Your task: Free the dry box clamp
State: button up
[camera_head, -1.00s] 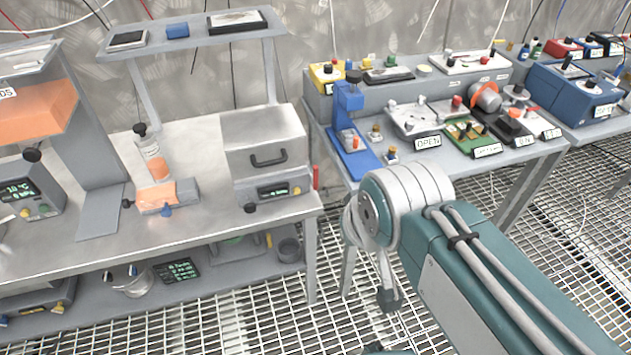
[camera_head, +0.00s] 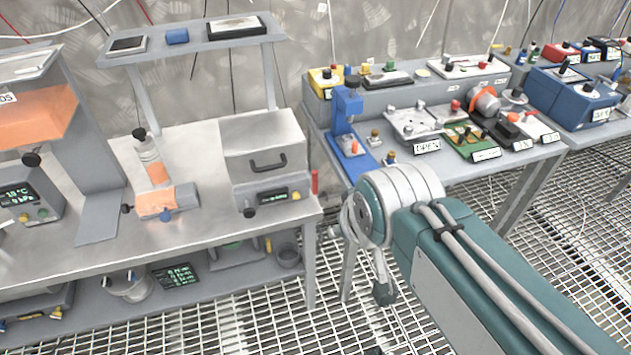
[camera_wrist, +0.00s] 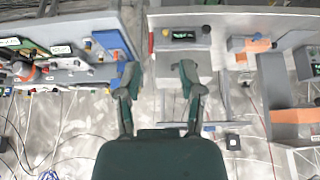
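A grey box with a black handle (camera_head: 268,162) and a green-lit display sits at the right end of the left steel bench; it seems to be the dry box. A black knob (camera_head: 250,212) and a red upright piece (camera_head: 315,181) are at its front and right side. I cannot tell which part is the clamp. The box also shows upside down in the wrist view (camera_wrist: 181,62). My gripper (camera_wrist: 158,70) is open and empty, its fingers spread in front of that box in the picture. In the head view the gripper is hidden; only my arm shows.
An orange-and-grey block (camera_head: 165,201) and a bottle (camera_head: 153,160) stand left of the box. A shelf (camera_head: 195,48) rises behind. The right bench carries a blue stand (camera_head: 347,110) and several labelled panels. Grated floor lies below. A gap separates the benches.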

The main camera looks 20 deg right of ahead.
jog(key=w+d+f+n+t+h, duration=0.1)
jog(key=w+d+f+t, duration=0.25)
jog(key=w, duration=0.55)
jog(key=w+d+f+t, duration=0.2)
jog(key=w+d+f, duration=0.15)
jog(key=w, duration=0.55)
jog(key=n+t+y, duration=0.1)
jog(key=t+y, duration=0.1)
send_near(316, 176)
jog(key=d+r, duration=0.2)
notch_tip(316, 176, down, 6)
jog(key=t+y, duration=0.3)
jog(key=t, duration=0.1)
jog(key=x, duration=1)
jog(key=shift+w+a+r, duration=0.15)
jog(key=shift+a+r, duration=0.05)
jog(key=shift+a, duration=0.05)
grip_shut()
